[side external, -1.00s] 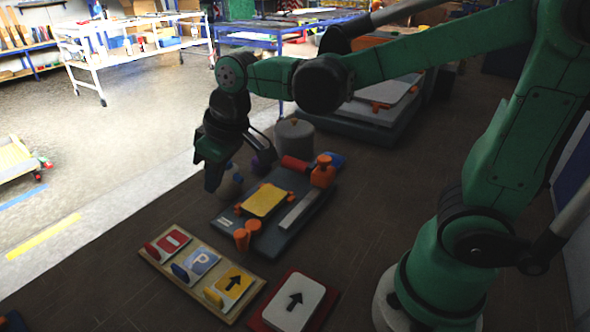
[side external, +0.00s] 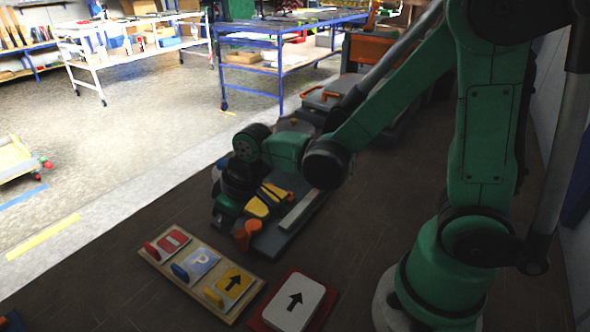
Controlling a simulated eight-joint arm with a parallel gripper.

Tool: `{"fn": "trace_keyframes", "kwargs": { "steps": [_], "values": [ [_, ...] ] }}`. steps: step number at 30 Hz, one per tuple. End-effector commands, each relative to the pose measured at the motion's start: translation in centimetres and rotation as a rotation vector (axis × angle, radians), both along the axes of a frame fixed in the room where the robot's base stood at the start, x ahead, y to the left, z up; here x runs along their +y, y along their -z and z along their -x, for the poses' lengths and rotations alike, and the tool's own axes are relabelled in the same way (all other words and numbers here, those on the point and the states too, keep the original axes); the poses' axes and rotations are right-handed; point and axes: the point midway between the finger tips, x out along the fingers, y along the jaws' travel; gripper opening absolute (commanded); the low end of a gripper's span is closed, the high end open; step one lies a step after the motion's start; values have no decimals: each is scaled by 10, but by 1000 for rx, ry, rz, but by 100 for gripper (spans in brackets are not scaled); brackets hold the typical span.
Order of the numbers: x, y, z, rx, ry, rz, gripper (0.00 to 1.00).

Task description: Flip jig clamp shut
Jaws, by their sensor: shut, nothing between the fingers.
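The jig (side external: 283,233) is a dark blue-grey base on the dark floor, with a light strip along its right side. A yellow plate (side external: 257,207) lies on it, partly covered by my arm. Orange clamp parts (side external: 246,233) stand at the jig's near end. The jig's far end, with its red and orange parts, is hidden behind my arm. My gripper (side external: 226,218) is low over the jig's left side, left of the yellow plate and just behind the orange parts. Its fingers are shut and empty. I cannot tell whether it touches the jig.
A wooden board (side external: 197,270) with three sign tiles, red, blue and yellow, lies in front of the jig. A red tray (side external: 299,300) with a white arrow tile is to its right. Behind my arm are grey cases with orange handles (side external: 320,96).

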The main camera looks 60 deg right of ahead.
Motion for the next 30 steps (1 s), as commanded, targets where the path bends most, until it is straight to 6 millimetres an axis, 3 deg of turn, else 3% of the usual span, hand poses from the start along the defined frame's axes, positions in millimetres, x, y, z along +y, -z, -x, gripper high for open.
{"fn": "trace_keyframes", "kwargs": {
  "steps": [30],
  "values": [
    [-1, 0, 6, 1, -112, 0, 0]
  ]
}}
